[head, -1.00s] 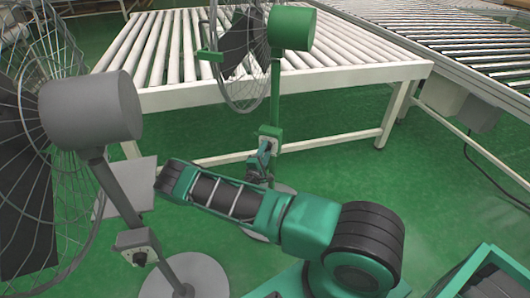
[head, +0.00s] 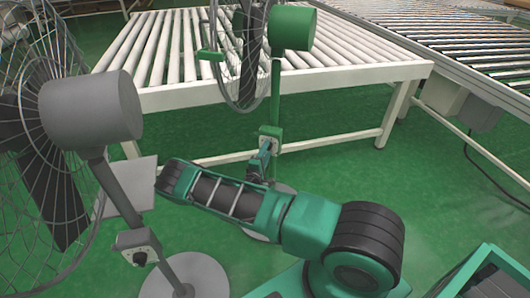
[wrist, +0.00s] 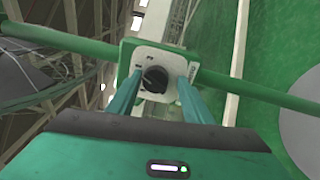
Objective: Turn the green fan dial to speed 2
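The green fan (head: 291,28) stands in front of the roller table, with its control box (head: 270,133) on the post. In the wrist view its black dial (wrist: 155,79) sits on a white plate (wrist: 159,62) on the green box. The plate's markings are too small to read, so I cannot tell the dial's setting. My gripper (wrist: 160,80) is open, with one teal finger on each side of the dial. A gap shows at the right finger; the left finger is close to the knob, and contact is unclear. In the head view my gripper (head: 263,155) is at the control box, partly hidden by my arm.
A grey fan (head: 92,108) with its own control box (head: 137,245) stands close at left. The white roller table (head: 290,77) is behind the green fan, and another conveyor (head: 445,45) is at right.

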